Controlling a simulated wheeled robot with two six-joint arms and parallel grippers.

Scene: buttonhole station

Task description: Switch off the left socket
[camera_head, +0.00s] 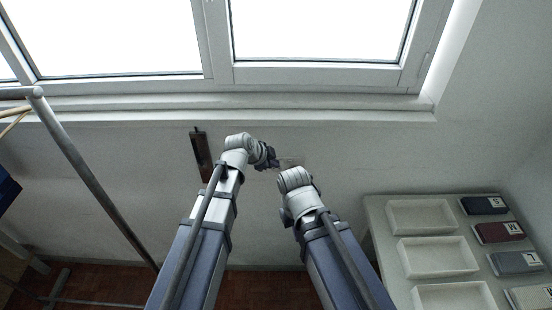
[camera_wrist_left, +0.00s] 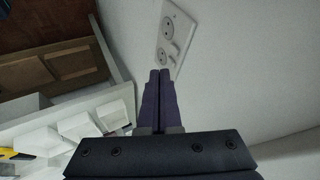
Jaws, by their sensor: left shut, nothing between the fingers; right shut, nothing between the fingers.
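A white double socket plate (camera_wrist_left: 176,37) is on the wall in the left wrist view, with two round outlets (camera_wrist_left: 167,26) and a small raised part beside the nearer one that may be a switch. Its switch positions are too small to tell. In the head view the socket plate (camera_head: 290,162) is a faint patch, partly covered by my arms. My left gripper (camera_head: 272,162) is shut and empty beside it. In the left wrist view its fingertips (camera_wrist_left: 160,72) overlap the plate's near end; contact cannot be told. My right wrist is just below the plate, and its fingers are hidden behind it.
A long dark brown object (camera_head: 202,155) is on the wall left of my left arm. A window (camera_head: 320,75) is above. A grey metal rack (camera_head: 85,175) stands at the left. A table (camera_head: 377,215) with white trays and dark boxes stands at the right.

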